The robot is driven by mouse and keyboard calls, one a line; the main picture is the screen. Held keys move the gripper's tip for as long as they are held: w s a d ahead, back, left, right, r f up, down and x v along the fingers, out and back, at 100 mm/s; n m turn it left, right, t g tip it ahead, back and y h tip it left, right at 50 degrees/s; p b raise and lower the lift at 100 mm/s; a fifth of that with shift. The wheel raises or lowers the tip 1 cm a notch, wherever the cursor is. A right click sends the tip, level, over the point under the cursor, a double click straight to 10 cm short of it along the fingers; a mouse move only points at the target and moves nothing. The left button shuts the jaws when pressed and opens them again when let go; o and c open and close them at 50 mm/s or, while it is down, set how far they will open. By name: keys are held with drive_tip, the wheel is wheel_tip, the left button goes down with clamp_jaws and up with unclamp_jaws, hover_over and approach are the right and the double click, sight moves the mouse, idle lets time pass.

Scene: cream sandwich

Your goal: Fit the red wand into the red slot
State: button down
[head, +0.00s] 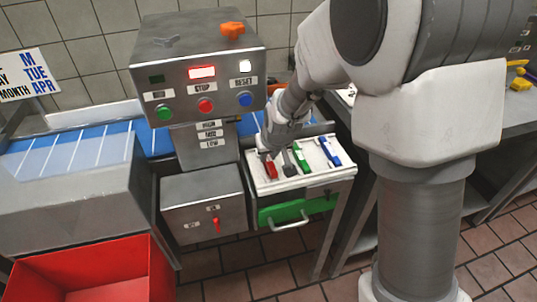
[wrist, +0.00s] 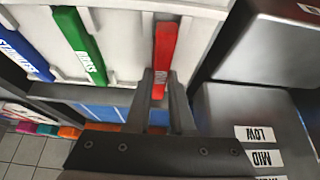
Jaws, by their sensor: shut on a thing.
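The red wand (head: 271,170) is at the left end of the white tray. In the wrist view the red wand (wrist: 164,48) stretches away from between the two dark fingers of my gripper (wrist: 160,78), which is shut on its near end. In the head view my gripper (head: 270,153) is low over the tray's left part. The red slot cannot be told apart in either view; the wand and fingers cover part of the tray there. I cannot tell whether the wand is seated or just above the tray.
The white tray (head: 325,178) also holds a green wand (head: 301,155) and a blue wand (head: 329,151), right of the red one. A metal control box (head: 195,75) with buttons stands close left. A green drawer front (head: 275,212) is below. A red bin (head: 95,275) is front left.

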drive_tip(key=shift+f+b, duration=0.45)
drive_tip(key=shift+f, duration=0.15)
drive_tip(key=c, duration=0.7)
unclamp_jaws()
drive_tip(key=shift+r, duration=0.15)
drive_tip(key=p+v, duration=0.4)
drive_tip(key=v, duration=1.3)
drive_tip(key=shift+s, duration=0.15)
drive_tip(key=shift+r, duration=0.15)
drive_tip(key=s+d+r+m+p, duration=0.1)
drive_tip(key=s+d+r+p, duration=0.2)
drive_tip(key=s+d+r, duration=0.3)
drive_tip(key=s+d+r+m+h+p, duration=0.1)
drive_tip(key=s+d+r+p, duration=0.3)
drive_tip(key=s, duration=0.7)
wheel_tip(320, 180, up, 3)
drive_tip(key=shift+d+r+m+h, duration=0.15)
drive_tip(key=shift+d+m+h, duration=0.15)
drive_tip(key=shift+d+m, duration=0.5)
